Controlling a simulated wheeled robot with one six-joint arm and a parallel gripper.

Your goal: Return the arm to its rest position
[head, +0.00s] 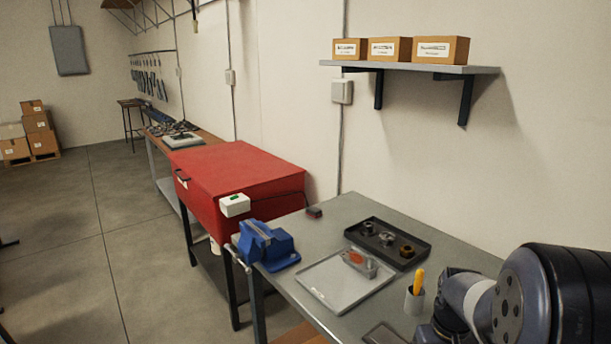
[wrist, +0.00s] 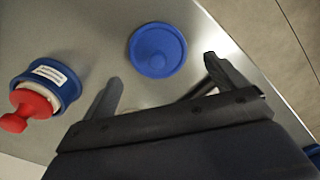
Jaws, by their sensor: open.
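My gripper (wrist: 160,82) shows in the wrist view with its two dark fingers spread wide apart and nothing between them. It is above a grey metal tabletop (wrist: 110,30). A round blue lid or disc (wrist: 158,50) lies on the tabletop just beyond the fingertips, apart from them. At the left of the wrist view is a blue round container (wrist: 40,77) with a white label and a red knobbed piece (wrist: 28,110) at its front. In the head view my arm fills the lower right; the gripper itself is out of that picture.
The workbench (head: 335,208) holds a blue vise (head: 266,245), a light tray (head: 330,285) with a small clear box, a dark tray (head: 405,230) with several metal parts, and a cup (head: 414,300) with a yellow-handled tool. A red cabinet (head: 235,175) stands beyond. A shelf (head: 410,67) hangs above.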

